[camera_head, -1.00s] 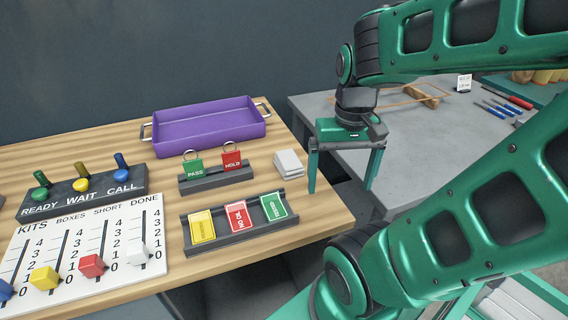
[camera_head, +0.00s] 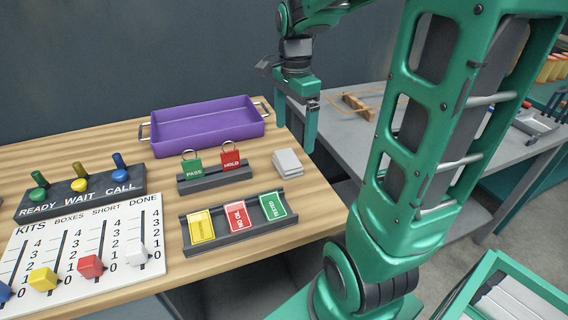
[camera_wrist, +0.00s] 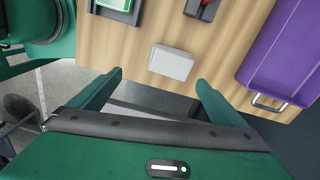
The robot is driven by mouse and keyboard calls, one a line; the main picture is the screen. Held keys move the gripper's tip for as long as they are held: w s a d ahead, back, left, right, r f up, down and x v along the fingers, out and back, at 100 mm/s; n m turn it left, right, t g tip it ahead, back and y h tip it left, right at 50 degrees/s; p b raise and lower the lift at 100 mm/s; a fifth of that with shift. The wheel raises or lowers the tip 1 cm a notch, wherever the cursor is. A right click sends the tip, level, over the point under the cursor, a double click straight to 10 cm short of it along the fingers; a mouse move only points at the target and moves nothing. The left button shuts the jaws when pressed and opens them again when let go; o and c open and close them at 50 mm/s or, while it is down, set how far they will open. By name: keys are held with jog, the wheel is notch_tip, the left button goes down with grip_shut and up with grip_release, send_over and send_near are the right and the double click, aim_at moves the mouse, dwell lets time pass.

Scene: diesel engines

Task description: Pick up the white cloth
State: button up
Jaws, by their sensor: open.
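The white cloth (camera_head: 287,163) is a small folded stack lying on the wooden table, right of the PASS and HOLD tags. In the wrist view the cloth (camera_wrist: 171,63) lies on the wood beyond my fingertips, roughly centred between them. My gripper (camera_head: 297,132) is above the table's right edge, behind and slightly right of the cloth. In the wrist view my gripper (camera_wrist: 158,80) has its two green fingers wide apart with nothing between them.
A purple tray (camera_head: 207,127) stands behind the cloth. The tag stand (camera_head: 215,177) is left of it and a card rack (camera_head: 236,225) is in front. A grey table (camera_head: 340,130) stands to the right, across a gap.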

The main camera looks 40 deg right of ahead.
aim_at(287, 158)
jog(key=shift+m, duration=0.9)
jog(key=shift+w+f, duration=0.45)
jog(key=shift+f, duration=1.35)
jog(key=shift+w+f, duration=0.4)
jog(key=shift+f, duration=1.45)
jog(key=shift+w+f, duration=0.45)
jog(key=shift+f, duration=1.35)
jog(key=c, duration=1.2)
jog(key=shift+c, duration=0.2)
jog(key=shift+r, duration=0.1)
